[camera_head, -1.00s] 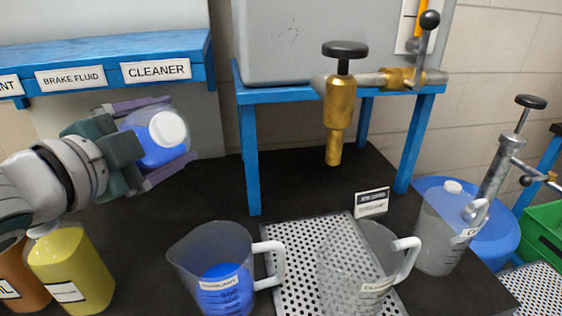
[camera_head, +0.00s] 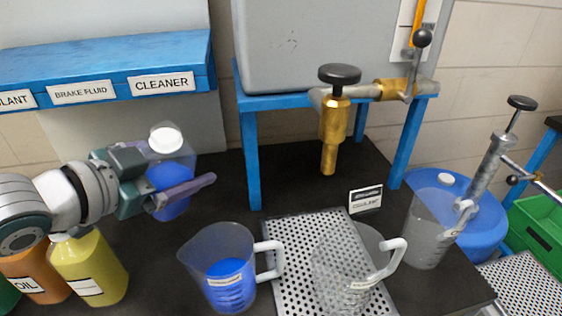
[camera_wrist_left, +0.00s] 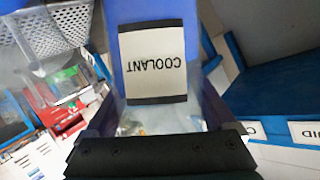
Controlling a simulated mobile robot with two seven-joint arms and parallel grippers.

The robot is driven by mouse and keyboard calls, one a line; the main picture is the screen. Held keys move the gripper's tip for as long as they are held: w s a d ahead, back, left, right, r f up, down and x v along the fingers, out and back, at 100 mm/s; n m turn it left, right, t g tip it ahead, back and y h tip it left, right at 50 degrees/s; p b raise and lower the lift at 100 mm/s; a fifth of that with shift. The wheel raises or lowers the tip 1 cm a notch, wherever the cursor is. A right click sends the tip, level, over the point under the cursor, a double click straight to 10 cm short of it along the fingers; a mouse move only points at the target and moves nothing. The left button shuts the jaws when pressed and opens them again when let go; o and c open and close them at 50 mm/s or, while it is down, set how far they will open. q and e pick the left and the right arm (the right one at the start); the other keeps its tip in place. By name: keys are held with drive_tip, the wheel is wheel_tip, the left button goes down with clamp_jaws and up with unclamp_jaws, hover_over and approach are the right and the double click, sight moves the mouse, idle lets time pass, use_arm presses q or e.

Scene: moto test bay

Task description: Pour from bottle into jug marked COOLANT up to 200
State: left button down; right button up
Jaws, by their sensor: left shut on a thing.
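My left gripper (camera_head: 178,178) is shut on a clear bottle (camera_head: 172,155) with a white cap and blue liquid. The bottle is near upright, left of and behind the coolant jug; I cannot tell whether its base touches the bench. In the left wrist view the bottle's label (camera_wrist_left: 153,62) reads COOLANT, upside down. The coolant jug (camera_head: 212,243) stands upright on the black bench, with its white handle to the right. Blue liquid fills its lower part; the marks are too small to read against the level. My right gripper is not in view.
A second, clear jug (camera_head: 335,250) stands on the perforated tray (camera_head: 290,235) under a brass tap (camera_head: 335,120). Yellow (camera_head: 92,262) and orange (camera_head: 35,270) bottles stand at left. A blue shelf (camera_head: 120,65) is above and behind my gripper. Another jug (camera_head: 428,230) stands at right.

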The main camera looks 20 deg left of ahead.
use_arm(q)
drive_tip(key=shift+w+a+f+n+g+h+b, duration=0.15)
drive_tip(key=shift+a+f+n+h+b, duration=0.2)
drive_tip(key=shift+b, duration=0.3)
drive_tip(key=shift+f+n+g+h+b, duration=0.15)
drive_tip(key=shift+f+n+b, duration=0.2)
drive_tip(key=shift+n+b, duration=0.25)
drive_tip(key=shift+a+n+h+b, duration=0.1)
drive_tip(key=shift+n+h+b, duration=0.45)
drive_tip(key=shift+b, duration=0.1)
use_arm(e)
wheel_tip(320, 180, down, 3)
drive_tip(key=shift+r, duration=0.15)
